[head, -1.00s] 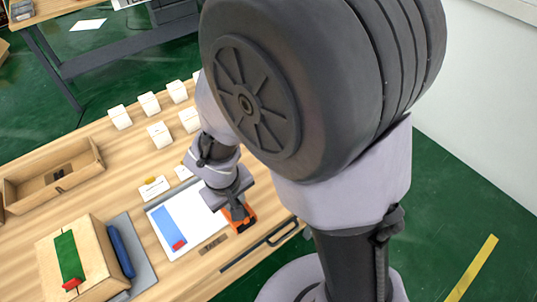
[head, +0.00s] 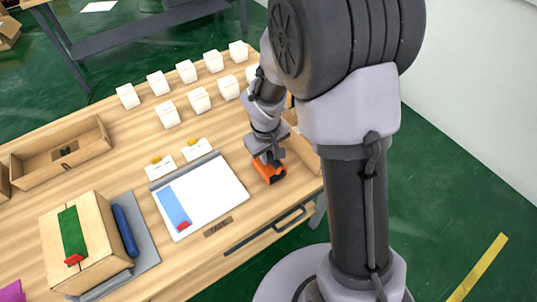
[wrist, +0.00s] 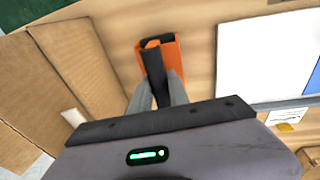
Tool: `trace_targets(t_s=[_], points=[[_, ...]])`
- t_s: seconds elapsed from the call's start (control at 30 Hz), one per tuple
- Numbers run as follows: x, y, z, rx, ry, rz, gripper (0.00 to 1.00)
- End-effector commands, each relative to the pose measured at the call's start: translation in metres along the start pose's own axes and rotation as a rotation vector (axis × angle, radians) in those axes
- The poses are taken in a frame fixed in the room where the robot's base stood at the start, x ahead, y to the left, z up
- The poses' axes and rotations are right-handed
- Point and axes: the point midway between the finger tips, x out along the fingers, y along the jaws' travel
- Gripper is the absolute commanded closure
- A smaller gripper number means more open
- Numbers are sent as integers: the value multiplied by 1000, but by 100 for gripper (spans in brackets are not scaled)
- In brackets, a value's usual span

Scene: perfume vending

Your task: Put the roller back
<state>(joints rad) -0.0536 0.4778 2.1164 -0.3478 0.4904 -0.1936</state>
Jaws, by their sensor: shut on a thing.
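The roller, an orange and black tool (head: 270,172), is in my gripper (head: 266,158), low over the wooden table near its right end. In the wrist view, the roller's orange body (wrist: 175,60) shows beyond the fingers of my gripper (wrist: 157,92), which are shut on its dark part. It is upright or nearly so. I cannot tell whether it touches the tabletop. A white board (head: 215,190) with a blue strip (head: 174,205) and red end lies to the left of the roller, apart from it.
An open cardboard box (head: 302,150) stands close to the right of my gripper. Several white boxes (head: 168,114) stand in rows behind. A closed carton (head: 95,240) with a green strip and a blue roll (head: 125,230) lie at the left. A wooden tray (head: 60,160) is farther left.

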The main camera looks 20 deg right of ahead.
Motion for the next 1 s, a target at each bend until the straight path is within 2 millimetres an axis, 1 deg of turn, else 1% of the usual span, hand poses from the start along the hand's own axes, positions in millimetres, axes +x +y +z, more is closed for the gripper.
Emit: trace_targets(t_s=[0.33,0.43,0.47,0.5,0.57,0.93,1.0], points=[[13,-2,3,0,-4,-1,100],[14,-3,4,1,-6,-2,100],[14,-3,4,1,-8,-2,75],[14,-3,4,1,-9,-3,67],[14,-3,5,1,-10,-3,57],[16,-4,6,1,-13,-4,57],[13,-4,6,1,-13,-4,57]])
